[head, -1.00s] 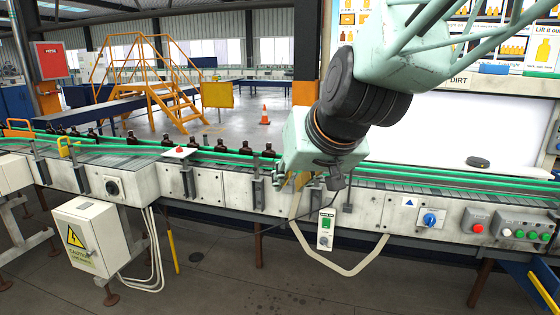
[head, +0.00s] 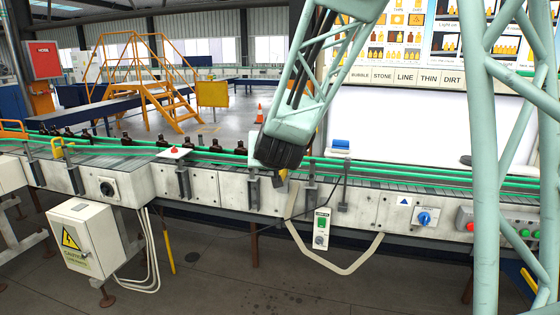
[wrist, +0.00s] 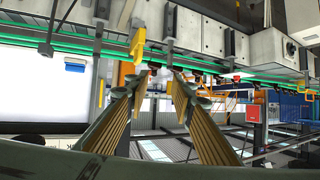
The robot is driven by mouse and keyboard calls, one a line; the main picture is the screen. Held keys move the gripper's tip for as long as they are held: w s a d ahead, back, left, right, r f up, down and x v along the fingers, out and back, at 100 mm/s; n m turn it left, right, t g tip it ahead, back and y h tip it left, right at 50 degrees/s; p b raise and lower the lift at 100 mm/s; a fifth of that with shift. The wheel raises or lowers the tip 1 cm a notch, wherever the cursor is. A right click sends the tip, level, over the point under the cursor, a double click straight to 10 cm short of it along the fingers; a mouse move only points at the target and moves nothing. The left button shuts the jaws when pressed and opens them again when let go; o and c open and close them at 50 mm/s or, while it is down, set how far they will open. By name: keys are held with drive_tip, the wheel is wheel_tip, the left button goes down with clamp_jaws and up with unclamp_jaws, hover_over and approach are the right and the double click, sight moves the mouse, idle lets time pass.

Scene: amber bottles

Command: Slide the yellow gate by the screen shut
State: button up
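A yellow gate (wrist: 138,44) shows in the wrist view as a small bracket at the green conveyor rails, just past my gripper's left fingertip. I cannot tell whether it touches the finger. My gripper (wrist: 161,74) is open, with a clear gap between its two ribbed fingers and nothing held. In the head view, the dark wrist end of my arm hangs over the near rail and hides most of the gripper. A small yellow piece (head: 283,180) shows just below it; I cannot tell whether it is gate or finger. The screen (head: 410,40) stands behind, at upper right.
Green rails (head: 420,176) run along the conveyor. Amber bottles (head: 190,143) stand on it to the left. Another yellow gate (head: 58,150) is at far left. A blue box (head: 340,146) sits behind the rails. A black cable and grey hose hang in front.

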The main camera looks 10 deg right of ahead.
drive_tip(key=w+d+f+m+t+h, duration=0.1)
drive_tip(key=w+d+f+t+h, duration=0.1)
drive_tip(key=w+f+h, duration=0.5)
drive_tip(key=shift+w+d+f+m+t+p, duration=0.3)
drive_tip(key=shift+w+f+t, duration=0.4)
drive_tip(key=shift+w+f, duration=1.4)
drive_tip(key=shift+w+r, duration=0.3)
drive_tip(key=shift+b+x, duration=0.8)
drive_tip(key=shift+x, duration=6)
drive_tip(key=shift+d, duration=0.1)
drive_tip(key=shift+c, duration=0.8)
clamp_jaws()
